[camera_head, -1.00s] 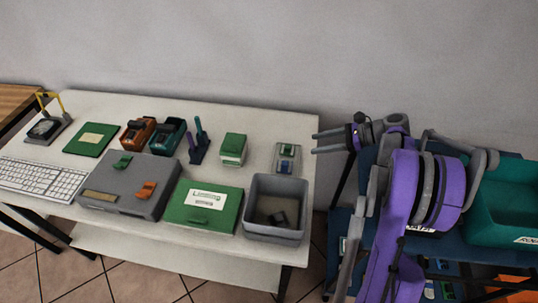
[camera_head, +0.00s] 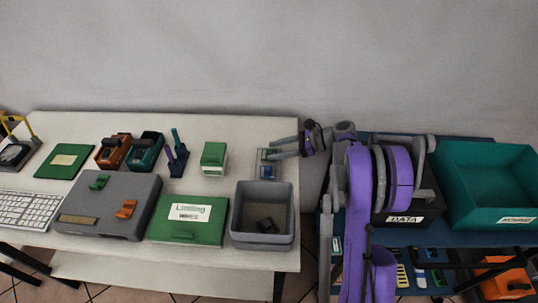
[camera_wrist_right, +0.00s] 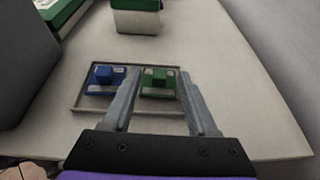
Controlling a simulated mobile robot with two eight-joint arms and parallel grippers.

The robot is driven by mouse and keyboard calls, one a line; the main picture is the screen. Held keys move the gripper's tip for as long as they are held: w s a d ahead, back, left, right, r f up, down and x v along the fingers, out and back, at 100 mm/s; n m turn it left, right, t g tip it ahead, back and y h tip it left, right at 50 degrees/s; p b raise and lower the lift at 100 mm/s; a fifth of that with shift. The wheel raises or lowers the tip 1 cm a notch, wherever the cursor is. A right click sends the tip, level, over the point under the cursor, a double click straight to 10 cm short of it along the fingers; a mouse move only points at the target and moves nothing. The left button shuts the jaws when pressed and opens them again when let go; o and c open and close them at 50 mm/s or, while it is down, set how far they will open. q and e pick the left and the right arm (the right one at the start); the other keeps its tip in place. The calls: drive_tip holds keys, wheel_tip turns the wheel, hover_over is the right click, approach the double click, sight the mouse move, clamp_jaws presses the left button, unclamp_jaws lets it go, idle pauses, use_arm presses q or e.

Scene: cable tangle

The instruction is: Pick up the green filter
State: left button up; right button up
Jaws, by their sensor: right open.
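The green filter (camera_wrist_right: 158,84) is a small green block with a raised knob. It lies in the right half of a shallow grey tray (camera_wrist_right: 90,109) on the table, beside a blue block (camera_wrist_right: 104,79). My right gripper (camera_head: 270,149) is open and empty over the tray's far end. In the wrist view its two fingers (camera_wrist_right: 157,75) appear on either side of the green filter; I cannot tell how high above it they are. In the head view the fingers largely cover the filter. My left gripper is not in view.
A grey bin (camera_head: 236,226) stands in front of the tray. A green and white box (camera_head: 214,158) stands to its left, with a green labelled case (camera_head: 187,220) nearer. A blue cart with a teal bin (camera_head: 487,190) is at right. The wall is behind.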

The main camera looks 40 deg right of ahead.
drive_tip(key=shift+w+a+f, duration=0.25)
drive_tip(key=shift+w+a, duration=0.15)
drive_tip(key=shift+a, duration=0.05)
clamp_jaws()
